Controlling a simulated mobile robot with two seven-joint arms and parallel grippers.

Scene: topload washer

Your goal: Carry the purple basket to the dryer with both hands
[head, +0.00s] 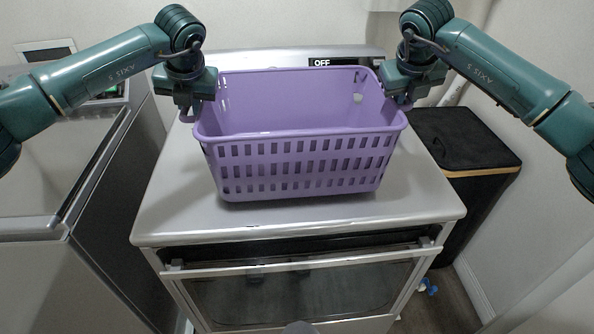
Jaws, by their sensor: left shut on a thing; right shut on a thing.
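The purple basket (300,165) is upright and looks empty, with slotted walls. It is over the light grey top of a front-door machine (300,226), whose panel at the back reads OFF; I cannot tell whether the basket rests on that top or hangs just above it. My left gripper (190,108) is shut on the basket's left rim. My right gripper (402,98) is shut on its right rim. The fingertips are partly hidden by the gripper bodies and the rim.
A grey topload washer (40,170) stands to the left, with a narrow gap beside the machine. A black bin (462,140) with a wooden edge stands to the right, near the wall. A small blue and white item (427,287) lies on the floor at lower right.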

